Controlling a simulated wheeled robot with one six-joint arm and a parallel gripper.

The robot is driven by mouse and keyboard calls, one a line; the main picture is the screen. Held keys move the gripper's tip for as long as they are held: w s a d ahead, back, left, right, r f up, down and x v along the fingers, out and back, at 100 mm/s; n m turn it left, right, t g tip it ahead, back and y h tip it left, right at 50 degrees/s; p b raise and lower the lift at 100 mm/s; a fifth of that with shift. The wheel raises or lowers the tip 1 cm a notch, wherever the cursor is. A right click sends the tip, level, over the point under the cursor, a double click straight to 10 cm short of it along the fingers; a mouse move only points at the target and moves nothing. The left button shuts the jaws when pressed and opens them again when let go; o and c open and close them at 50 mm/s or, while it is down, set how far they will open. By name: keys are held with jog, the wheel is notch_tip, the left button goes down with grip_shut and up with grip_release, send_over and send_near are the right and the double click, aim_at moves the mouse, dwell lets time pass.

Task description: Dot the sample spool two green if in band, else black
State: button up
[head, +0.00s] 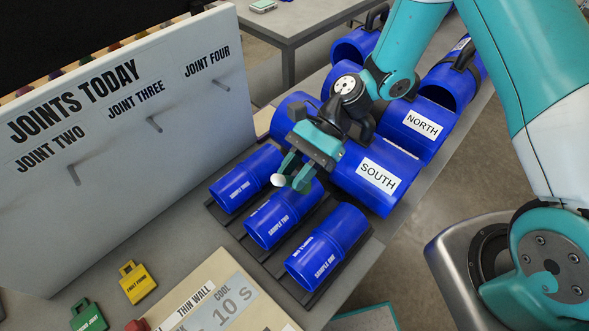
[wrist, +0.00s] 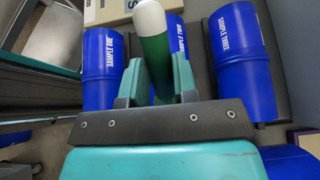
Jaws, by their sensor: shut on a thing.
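My gripper (head: 292,178) is shut on a green marker (wrist: 155,48) with a white end, which also shows in the head view (head: 278,180). The marker is above the blue spool labelled SAMPLE TWO (head: 268,228), at its far end; I cannot tell whether they touch. In the wrist view the marker partly covers sample two (wrist: 178,45). Sample one (head: 327,248) and sample three (head: 243,182) lie either side of it on a dark ridged rack (head: 262,258). I see no dot on the visible part of sample two.
A white JOINTS TODAY board (head: 110,180) with pegs stands left.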

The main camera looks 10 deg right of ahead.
notch_tip(320, 180, up, 7)
jog(key=p, duration=0.7)
jog(key=shift+r, duration=0.1)
dwell(0.6)
